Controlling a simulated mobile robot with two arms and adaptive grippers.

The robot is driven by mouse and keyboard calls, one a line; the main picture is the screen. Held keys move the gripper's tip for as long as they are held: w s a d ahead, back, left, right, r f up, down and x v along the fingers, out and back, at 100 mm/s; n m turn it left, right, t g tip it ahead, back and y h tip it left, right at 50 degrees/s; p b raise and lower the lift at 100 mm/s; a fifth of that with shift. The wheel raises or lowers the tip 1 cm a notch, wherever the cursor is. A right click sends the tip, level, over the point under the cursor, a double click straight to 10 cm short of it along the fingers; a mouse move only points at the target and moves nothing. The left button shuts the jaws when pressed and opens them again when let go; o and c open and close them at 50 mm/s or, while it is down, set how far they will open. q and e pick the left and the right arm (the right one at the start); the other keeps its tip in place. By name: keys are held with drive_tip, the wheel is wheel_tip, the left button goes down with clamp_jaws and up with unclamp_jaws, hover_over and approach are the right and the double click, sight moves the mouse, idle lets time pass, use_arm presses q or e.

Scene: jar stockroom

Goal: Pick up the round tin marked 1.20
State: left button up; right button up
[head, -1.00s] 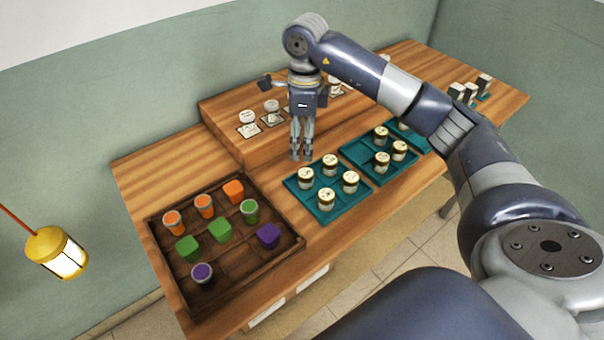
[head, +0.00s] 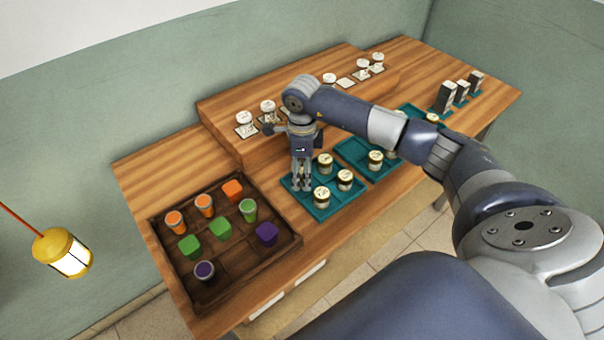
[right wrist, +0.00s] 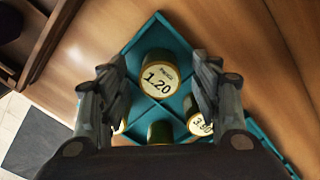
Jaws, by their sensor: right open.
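The round tin marked 1.20 (right wrist: 157,82) shows its pale lid with a gold rim in the right wrist view. It stands in a compartment of the teal tray (right wrist: 148,35). My right gripper (right wrist: 160,92) is open, with one finger on each side of the tin in that view; I see no clear contact. In the head view my right gripper (head: 302,186) points down over the left corner of the teal tray (head: 322,213) and hides the tin there. My left gripper is not in view.
Other tins stand close by in the same tray, one marked 3.50 or similar (right wrist: 197,122) and another (right wrist: 160,132). A second teal tray (head: 352,150) adjoins at the right. A dark compartment tray (head: 235,280) with coloured pieces lies left. A raised wooden shelf (head: 235,105) stands behind.

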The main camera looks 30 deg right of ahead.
drive_tip(key=c, duration=1.2)
